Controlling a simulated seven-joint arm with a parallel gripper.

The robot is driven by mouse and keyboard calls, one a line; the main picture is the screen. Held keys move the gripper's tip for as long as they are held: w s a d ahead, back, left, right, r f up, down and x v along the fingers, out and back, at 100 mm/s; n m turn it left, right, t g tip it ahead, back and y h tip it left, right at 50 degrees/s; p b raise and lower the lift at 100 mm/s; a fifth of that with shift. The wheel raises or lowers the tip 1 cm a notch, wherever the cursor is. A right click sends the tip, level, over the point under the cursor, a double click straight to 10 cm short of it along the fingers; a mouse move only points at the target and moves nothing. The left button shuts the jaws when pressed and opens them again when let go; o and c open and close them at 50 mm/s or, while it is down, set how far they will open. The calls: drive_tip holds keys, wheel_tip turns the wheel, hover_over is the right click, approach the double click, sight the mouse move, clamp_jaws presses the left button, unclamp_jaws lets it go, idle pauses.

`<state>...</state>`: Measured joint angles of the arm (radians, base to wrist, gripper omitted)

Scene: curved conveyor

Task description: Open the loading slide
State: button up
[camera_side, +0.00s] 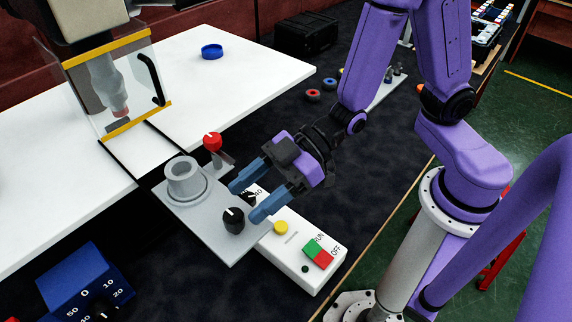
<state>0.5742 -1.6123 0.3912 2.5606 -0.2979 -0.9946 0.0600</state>
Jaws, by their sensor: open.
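A grey plate (215,243), which looks like the loading slide, lies at the end of two dark rails running back over the white table. It carries a round grey cup (183,180), and a black knob (233,221) stands near its front right. A red knob (212,141) stands on a short post at its back edge. My gripper (246,203) points down-left over the plate's right edge. Its two blue fingers are apart, with a small dark knob (248,197) showing between them. I cannot tell whether they touch it.
A white control box (304,252) with a yellow button and green and red switch lies right of the plate. A clear guard (120,85) with yellow edges stands behind. A blue dial box (84,284) is at front left.

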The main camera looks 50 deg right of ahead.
drive_tip(key=v, duration=0.7)
idle(0.3)
drive_tip(key=shift+d, duration=0.1)
drive_tip(key=s+d+m+g+h, duration=0.1)
drive_tip(key=s+d+h, duration=0.3)
drive_tip(key=d+h, duration=0.2)
drive_tip(key=s+d+m+g+h, duration=0.1)
drive_tip(key=s+d+h, duration=0.4)
drive_tip(key=d, duration=0.6)
drive_tip(key=shift+g+h, duration=0.6)
drive_tip(key=shift+h, duration=0.2)
